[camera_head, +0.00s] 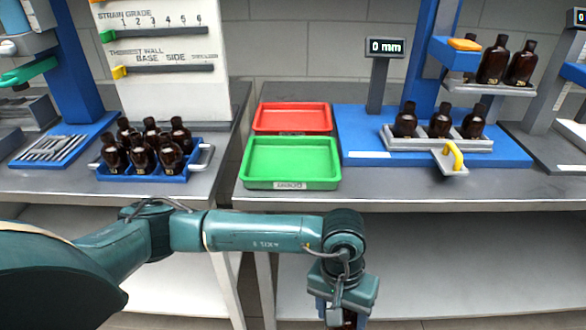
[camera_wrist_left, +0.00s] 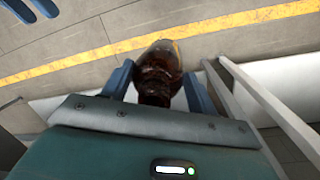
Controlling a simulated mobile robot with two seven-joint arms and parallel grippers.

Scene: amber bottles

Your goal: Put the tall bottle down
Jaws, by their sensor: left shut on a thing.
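My left gripper (camera_head: 338,318) reaches across from the left in the head view and hangs in front of the table's front edge, below the tabletop. It is shut on an amber bottle (camera_head: 350,319), of which only a small part shows at the bottom of the head view. In the left wrist view the bottle (camera_wrist_left: 158,72) sits between the two blue fingers of the left gripper (camera_wrist_left: 160,88), with floor and a yellow line behind it. Its full height cannot be seen. My right gripper is not in view.
A green tray (camera_head: 291,184) and a red tray (camera_head: 292,108) lie empty on the table. A blue carrier (camera_head: 150,173) with several amber bottles stands left. A blue-based gauge (camera_head: 500,152) at right holds three bottles in a grey rack (camera_head: 432,144), with more bottles (camera_head: 494,62) on a shelf above.

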